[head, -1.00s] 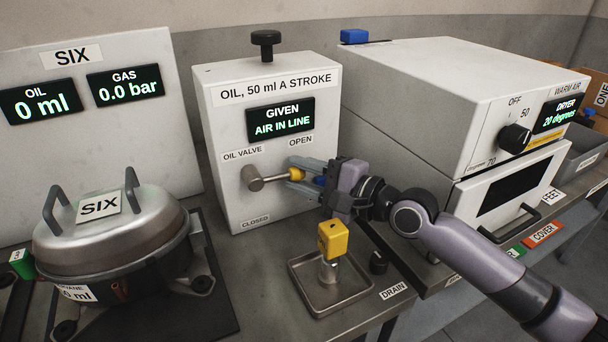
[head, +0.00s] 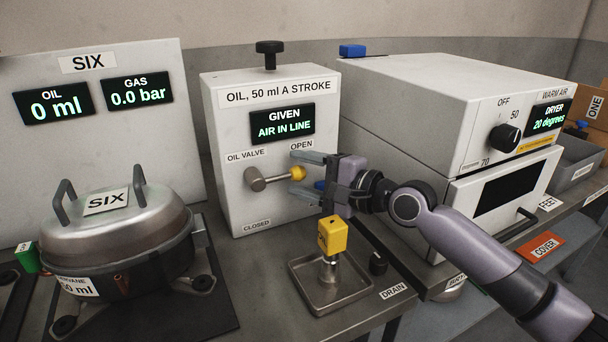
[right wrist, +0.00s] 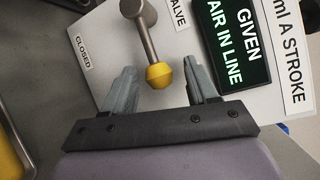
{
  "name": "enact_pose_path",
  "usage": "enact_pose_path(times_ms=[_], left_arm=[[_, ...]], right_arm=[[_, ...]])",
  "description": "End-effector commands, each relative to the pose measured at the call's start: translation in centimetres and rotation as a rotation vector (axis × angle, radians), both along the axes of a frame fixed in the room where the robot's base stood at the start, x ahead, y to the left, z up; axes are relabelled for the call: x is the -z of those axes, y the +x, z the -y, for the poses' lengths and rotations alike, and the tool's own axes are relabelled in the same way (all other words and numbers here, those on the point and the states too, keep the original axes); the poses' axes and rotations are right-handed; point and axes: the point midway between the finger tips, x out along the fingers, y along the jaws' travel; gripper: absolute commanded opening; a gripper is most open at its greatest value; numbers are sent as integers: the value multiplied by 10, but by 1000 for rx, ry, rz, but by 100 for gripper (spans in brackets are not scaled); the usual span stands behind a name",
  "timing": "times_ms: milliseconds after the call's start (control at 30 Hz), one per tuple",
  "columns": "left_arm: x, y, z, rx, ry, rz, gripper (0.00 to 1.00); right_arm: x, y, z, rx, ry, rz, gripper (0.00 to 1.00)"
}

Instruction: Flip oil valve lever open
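The oil valve lever (head: 270,180) is a metal bar with a yellow knob (head: 298,173) on the front of the white oil box (head: 222,125). It points right and slightly up, below the OPEN label (head: 301,145) and well above the CLOSED label (head: 256,224). My right gripper (head: 292,173) is open, one finger above the knob and one below. In the right wrist view the yellow knob (right wrist: 159,76) lies between the spread fingers with a gap on each side. The box's screen (head: 283,123) reads "GIVEN AIR IN LINE". My left gripper is not in view.
A yellow-topped fitting (head: 332,235) stands in a metal drain tray (head: 306,288) below my right gripper. A lidded pot (head: 115,225) is at the left. The white dryer (head: 425,105) stands at the right, behind my right arm.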

Motion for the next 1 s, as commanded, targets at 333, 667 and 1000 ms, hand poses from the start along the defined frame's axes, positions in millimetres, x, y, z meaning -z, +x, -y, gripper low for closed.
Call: enact_pose_path(times_ms=[333, 667, 1000], left_arm=[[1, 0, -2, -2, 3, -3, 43], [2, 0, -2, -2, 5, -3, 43], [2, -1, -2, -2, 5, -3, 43]], right_arm=[[0, -6, 9, 1, 0, -1, 58], [-4, -35, 46, 2, -1, -2, 58], [-6, -44, 57, 0, 0, 0, 58]])
